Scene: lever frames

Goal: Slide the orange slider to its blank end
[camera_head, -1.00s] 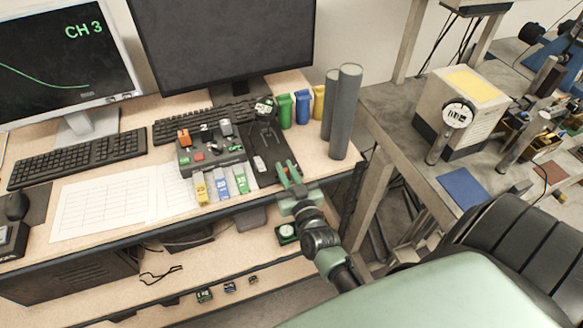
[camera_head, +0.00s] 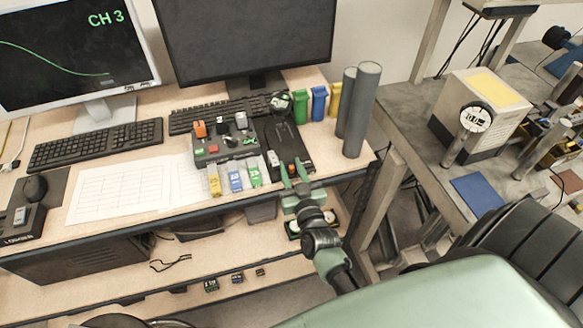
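A black panel (camera_head: 297,146) lies on the desk to the right of the control box (camera_head: 228,150). Low on it, a small orange piece (camera_head: 290,166) shows at my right gripper's fingertips; it may be the orange slider, but the fingers partly hide it. A grey piece (camera_head: 272,158) sits at the panel's left edge. The control box carries another orange knob (camera_head: 200,129) at its back left. My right gripper (camera_head: 292,168) is open, its green fingers apart and pointing at the panel's near end. Contact cannot be made out. End markings are too small to read. My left gripper is out of view.
Yellow, blue and green tagged pieces (camera_head: 235,179) stand before the control box. Green, blue and yellow bins (camera_head: 318,104) and tall grey cylinders (camera_head: 361,110) stand right of the panel. A keyboard (camera_head: 190,118) lies behind. Paper sheets (camera_head: 120,190) lie left.

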